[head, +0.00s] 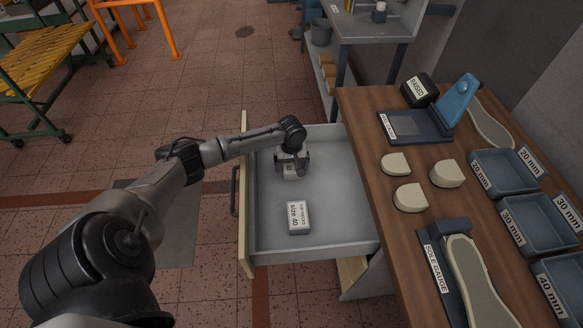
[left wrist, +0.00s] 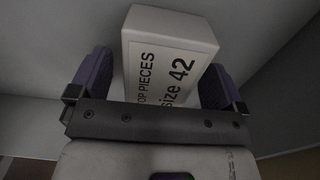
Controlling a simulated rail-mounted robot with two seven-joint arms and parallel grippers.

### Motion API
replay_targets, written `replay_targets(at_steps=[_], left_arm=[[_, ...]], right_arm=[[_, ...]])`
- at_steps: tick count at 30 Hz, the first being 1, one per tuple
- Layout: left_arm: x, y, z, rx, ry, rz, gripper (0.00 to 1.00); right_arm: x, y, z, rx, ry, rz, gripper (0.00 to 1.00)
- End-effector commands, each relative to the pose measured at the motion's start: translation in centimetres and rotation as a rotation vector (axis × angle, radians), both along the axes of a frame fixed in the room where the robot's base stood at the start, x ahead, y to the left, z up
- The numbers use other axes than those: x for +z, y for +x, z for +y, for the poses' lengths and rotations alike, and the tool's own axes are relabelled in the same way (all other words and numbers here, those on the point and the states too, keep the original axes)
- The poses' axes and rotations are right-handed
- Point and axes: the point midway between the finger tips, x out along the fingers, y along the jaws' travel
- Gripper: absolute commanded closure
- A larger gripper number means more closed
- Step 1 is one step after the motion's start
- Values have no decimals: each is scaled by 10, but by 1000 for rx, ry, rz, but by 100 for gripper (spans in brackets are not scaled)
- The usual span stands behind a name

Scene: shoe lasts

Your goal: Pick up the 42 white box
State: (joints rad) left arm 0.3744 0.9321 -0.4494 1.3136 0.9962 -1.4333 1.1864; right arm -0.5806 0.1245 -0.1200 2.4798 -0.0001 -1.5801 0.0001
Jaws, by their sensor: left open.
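The white box labelled size 42 (left wrist: 168,58) lies between the two fingers of my left gripper (left wrist: 160,88) in the left wrist view. The fingers stand on either side of it, with a visible gap at least on the right. In the head view the left gripper (head: 292,165) reaches down into the open drawer, and the 42 box (head: 290,173) is mostly hidden under it. A second white box labelled size 40 (head: 298,217) lies in the drawer nearer to me. My right gripper is in neither view.
The open grey drawer (head: 330,232) has walls around the boxes and bare floor to the right. The wooden bench (head: 405,235) stands right of it, with beige pieces (head: 410,197), blue trays (head: 505,172) and a sole gauge (head: 437,268).

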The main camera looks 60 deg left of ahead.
Motion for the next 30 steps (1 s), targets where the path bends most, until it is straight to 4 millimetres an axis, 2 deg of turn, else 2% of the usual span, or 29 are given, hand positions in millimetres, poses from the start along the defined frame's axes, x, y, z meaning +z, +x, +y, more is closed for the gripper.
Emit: replay_targets(at_steps=[2,20,27,30], left_arm=[[1,0,0,0,0,0,4],[1,0,0,1,0,1,61],[2,0,1,1,1,0,62],[9,0,1,1,1,0,62]], right_arm=[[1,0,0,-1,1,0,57],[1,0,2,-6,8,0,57],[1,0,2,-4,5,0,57],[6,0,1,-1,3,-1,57]])
